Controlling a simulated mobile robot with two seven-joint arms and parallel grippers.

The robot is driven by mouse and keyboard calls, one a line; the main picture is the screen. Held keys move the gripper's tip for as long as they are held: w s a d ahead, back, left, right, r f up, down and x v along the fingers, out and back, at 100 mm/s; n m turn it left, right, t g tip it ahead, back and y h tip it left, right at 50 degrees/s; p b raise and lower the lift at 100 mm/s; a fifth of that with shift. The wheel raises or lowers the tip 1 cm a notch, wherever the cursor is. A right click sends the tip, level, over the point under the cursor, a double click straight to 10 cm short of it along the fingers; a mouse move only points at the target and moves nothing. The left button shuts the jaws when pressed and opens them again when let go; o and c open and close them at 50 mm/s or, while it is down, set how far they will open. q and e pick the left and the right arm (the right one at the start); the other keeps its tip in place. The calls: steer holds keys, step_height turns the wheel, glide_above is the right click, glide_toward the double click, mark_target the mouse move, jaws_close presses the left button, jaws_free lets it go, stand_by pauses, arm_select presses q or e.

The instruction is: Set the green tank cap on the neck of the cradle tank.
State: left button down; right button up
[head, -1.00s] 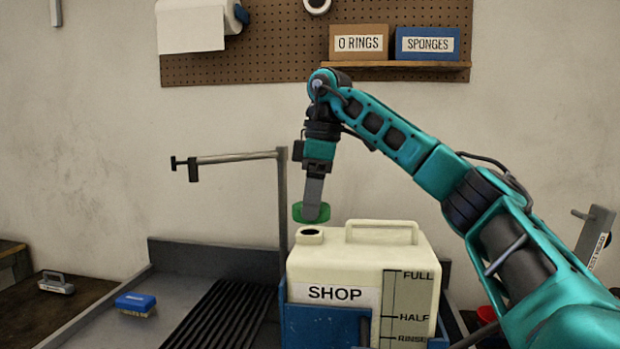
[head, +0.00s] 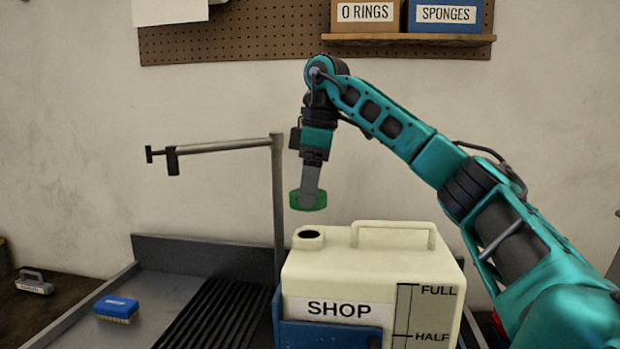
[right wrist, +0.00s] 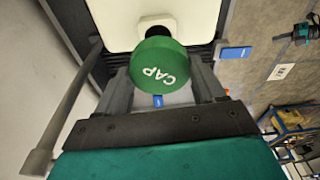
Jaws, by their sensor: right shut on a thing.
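The green tank cap (head: 308,200) is held between the fingers of my right gripper (head: 310,183), which is shut on it. In the right wrist view the cap (right wrist: 159,64) shows its top, lettered CAP, between the two fingers. The cream cradle tank (head: 372,274), labelled SHOP, sits in a blue cradle (head: 300,333). Its open neck (head: 308,238) is at the tank's top left. The cap is above the neck, with a visible gap between them. In the right wrist view the cap partly covers the dark neck opening (right wrist: 156,31). My left gripper is not in view.
A grey post with a side arm (head: 278,200) stands just behind and left of the tank. The tank's handle (head: 395,232) rises right of the neck. A blue brush (head: 116,309) lies on the grey tray (head: 165,282). A shelf (head: 408,40) with boxes is above.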

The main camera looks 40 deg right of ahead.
mark_target(321, 193)
steer(key=shift+f, duration=2.35)
steer(key=shift+f, duration=0.4)
steer(key=o, duration=1.1)
steer(key=shift+r, duration=0.15)
steer(key=shift+s+d+r, duration=0.25)
steer(key=shift+r, duration=1.85)
steer(key=shift+s+d+r, duration=0.2)
steer(key=shift+r, duration=1.85)
steer(key=shift+s+d+r, duration=0.25)
steer(key=shift+r, duration=1.85)
